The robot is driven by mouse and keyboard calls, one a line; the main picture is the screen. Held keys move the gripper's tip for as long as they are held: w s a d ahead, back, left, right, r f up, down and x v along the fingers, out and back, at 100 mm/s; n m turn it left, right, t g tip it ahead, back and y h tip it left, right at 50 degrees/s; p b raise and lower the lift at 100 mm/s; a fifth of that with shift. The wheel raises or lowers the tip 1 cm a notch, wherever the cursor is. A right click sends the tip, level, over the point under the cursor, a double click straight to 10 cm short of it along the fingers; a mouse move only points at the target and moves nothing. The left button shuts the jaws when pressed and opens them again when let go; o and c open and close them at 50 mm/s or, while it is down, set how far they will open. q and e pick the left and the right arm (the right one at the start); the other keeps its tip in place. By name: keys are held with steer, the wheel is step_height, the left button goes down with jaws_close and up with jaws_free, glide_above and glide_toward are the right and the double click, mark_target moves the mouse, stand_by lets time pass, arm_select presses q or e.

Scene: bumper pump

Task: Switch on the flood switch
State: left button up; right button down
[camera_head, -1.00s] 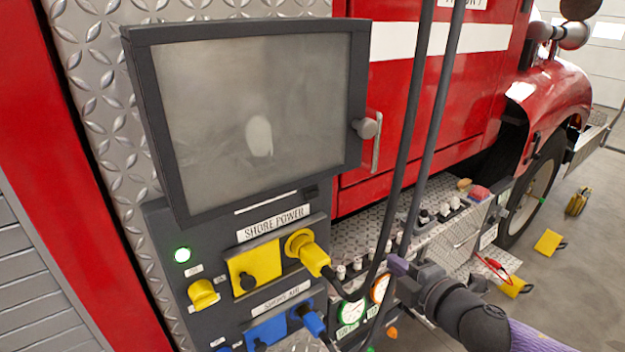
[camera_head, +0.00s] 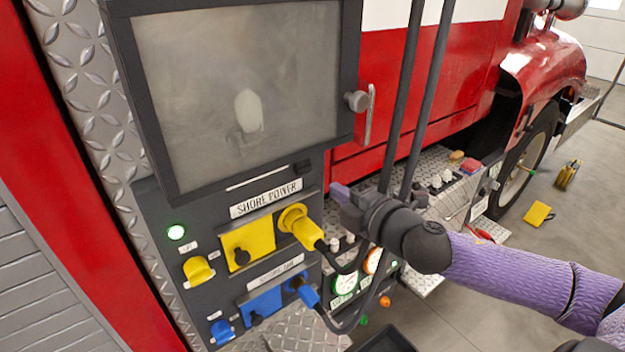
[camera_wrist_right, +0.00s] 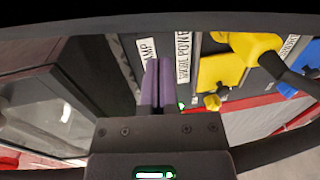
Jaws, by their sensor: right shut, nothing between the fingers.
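I cannot make out a switch labelled flood in either view. A dark-framed cover with a cloudy pane (camera_head: 240,75) hangs over the upper panel, with a round grey knob (camera_head: 357,101) at its right edge. What is behind the pane is too hazy to tell. My right gripper (camera_head: 341,192) is shut and empty, its purple fingers just right of the shore power panel, below the knob. In the right wrist view the shut fingers (camera_wrist_right: 158,82) point towards the labelled panel, with the pane (camera_wrist_right: 50,105) to the left. My left gripper is not in view.
The panel below has a lit green lamp (camera_head: 176,232), a yellow plug (camera_head: 300,226) and a blue plug (camera_head: 303,291) with black cables. Two dark vertical hoses (camera_head: 402,95) stand close to my right gripper. Several small fittings sit on the diamond-plate ledge (camera_head: 430,180) to the right.

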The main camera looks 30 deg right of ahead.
mark_target(305, 171)
steer(key=w, duration=0.2)
steer(key=w+p, duration=0.1)
steer(key=w, duration=0.4)
steer(key=shift+w+a+f+p, duration=0.3)
steer(key=shift+a+f+p, duration=0.05)
steer(key=shift+p, duration=0.05)
